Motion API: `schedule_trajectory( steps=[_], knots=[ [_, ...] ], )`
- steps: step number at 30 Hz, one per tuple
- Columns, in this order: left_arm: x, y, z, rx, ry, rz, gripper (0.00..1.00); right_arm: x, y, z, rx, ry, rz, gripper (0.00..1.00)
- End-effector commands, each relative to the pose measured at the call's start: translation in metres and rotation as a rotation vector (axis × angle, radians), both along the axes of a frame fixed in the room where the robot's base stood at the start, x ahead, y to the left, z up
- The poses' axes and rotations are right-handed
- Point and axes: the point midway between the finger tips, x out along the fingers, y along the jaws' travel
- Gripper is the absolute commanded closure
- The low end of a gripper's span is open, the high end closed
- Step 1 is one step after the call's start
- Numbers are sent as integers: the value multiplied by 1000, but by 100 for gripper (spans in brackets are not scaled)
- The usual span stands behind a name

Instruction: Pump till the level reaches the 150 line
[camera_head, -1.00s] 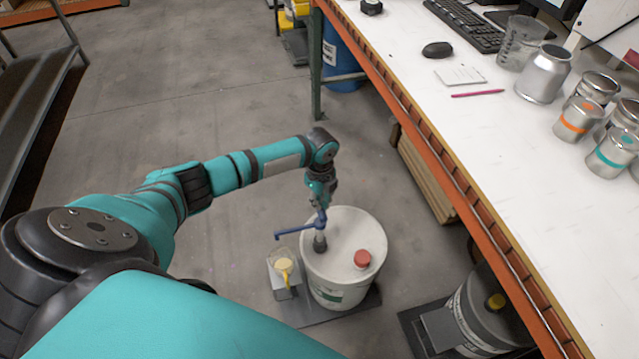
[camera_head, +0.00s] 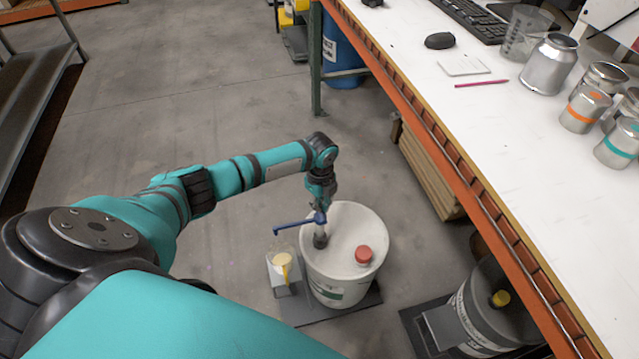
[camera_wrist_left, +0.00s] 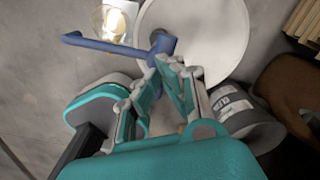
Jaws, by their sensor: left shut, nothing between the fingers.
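A white bucket (camera_head: 350,270) stands on the floor with a blue hand pump (camera_head: 300,222) in its lid. The pump's spout reaches left over a clear cup (camera_head: 282,262) holding yellow liquid. The cup sits on a small stand beside the bucket; its lines and exact level are too small to read. My left gripper (camera_head: 320,205) is shut and empty, right above the pump's head, pointing down. In the left wrist view, its fingertips (camera_wrist_left: 165,72) are close to the blue pump head (camera_wrist_left: 160,45); contact is unclear. The cup (camera_wrist_left: 112,22) also shows there. My right gripper is not in view.
A second container (camera_head: 480,318) with a yellow cap stands at the lower right, partly under the workbench (camera_head: 540,180). The bench edge runs along the right. A red cap (camera_head: 363,254) is on the bucket. Open floor lies left of the bucket.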

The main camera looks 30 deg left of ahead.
Motion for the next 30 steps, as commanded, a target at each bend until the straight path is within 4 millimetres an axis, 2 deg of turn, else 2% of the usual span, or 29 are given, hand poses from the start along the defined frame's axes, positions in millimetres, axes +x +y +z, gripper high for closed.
schedule_trajectory(
  steps=[1, 3, 15, 30],
  knots=[
    [-1, -1, 10, -1, 2, -1, 100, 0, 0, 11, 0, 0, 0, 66],
    [-1, -1, 19, -1, 2, -1, 100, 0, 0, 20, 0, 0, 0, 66],
    [-1, 0, 66, -1, 1, -1, 100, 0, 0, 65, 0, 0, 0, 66],
    [0, 0, 66, 0, 0, 0, 100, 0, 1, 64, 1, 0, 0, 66]
  ],
)
